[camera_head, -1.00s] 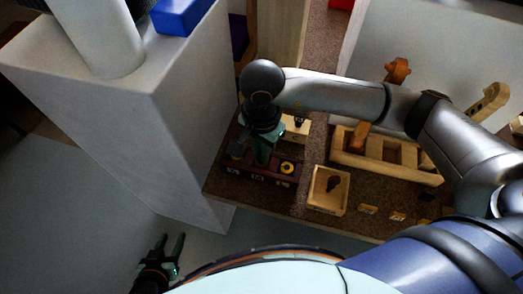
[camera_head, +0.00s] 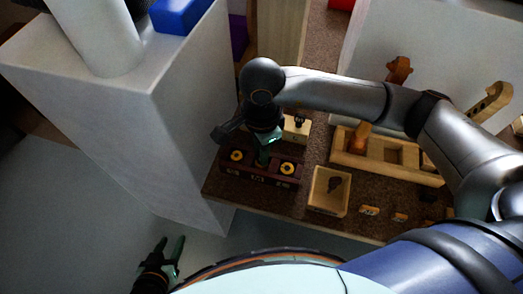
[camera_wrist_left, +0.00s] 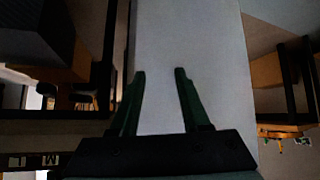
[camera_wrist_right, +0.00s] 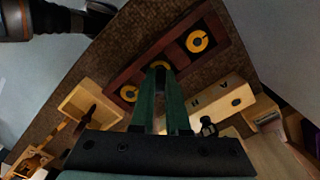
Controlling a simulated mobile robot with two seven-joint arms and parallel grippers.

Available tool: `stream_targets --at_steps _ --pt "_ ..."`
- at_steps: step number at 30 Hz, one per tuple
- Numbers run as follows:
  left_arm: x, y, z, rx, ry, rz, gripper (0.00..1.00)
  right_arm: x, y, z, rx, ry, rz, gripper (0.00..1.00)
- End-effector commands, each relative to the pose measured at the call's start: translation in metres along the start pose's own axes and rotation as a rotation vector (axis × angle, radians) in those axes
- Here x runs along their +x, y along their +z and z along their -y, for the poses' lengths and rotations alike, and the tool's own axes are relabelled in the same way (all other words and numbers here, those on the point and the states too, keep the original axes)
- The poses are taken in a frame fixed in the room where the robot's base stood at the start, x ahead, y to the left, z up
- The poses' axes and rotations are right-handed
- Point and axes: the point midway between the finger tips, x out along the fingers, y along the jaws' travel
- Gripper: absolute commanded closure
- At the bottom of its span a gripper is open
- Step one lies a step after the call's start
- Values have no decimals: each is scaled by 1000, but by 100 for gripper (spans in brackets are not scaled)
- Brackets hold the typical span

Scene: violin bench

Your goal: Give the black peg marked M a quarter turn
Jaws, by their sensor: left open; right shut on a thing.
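A dark red block (camera_head: 284,180) with yellow rings stands near the front edge of the bench; its front labels are too small to read in the head view. My right gripper (camera_head: 262,161) points down at the block's middle position and is shut there. In the right wrist view, its fingers (camera_wrist_right: 164,80) meet over the middle yellow ring (camera_wrist_right: 158,64). The black peg between them is hidden by the fingers. Yellow rings show on either side, left (camera_wrist_right: 129,93) and right (camera_wrist_right: 197,41). My left gripper (camera_head: 172,246) is open and empty, low and off the bench.
A light wooden block (camera_head: 297,128) with a small black piece stands behind the red block. To the right are a small open wooden box (camera_head: 345,191) holding a dark piece and a larger divided tray (camera_head: 432,179). A tall grey pillar (camera_head: 187,120) stands close on the left.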

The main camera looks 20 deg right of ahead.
Motion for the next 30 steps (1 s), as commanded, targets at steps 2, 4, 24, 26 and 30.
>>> stream_targets --at_steps 2,4,24,26,30 --pt "0 0 0 0 0 -1 54 1 -1 -1 -1 3 -2 83" --pt "0 -1 0 0 0 -2 54 1 0 -1 -1 3 -2 76" --pt "0 -15 -13 5 30 0 54 0 0 0 -4 1 0 52" --pt "-5 -29 -19 9 43 -9 54 -10 -1 2 -2 -3 0 52" --pt "-18 -30 -10 3 18 -2 54 -48 -8 11 5 -4 -1 52"
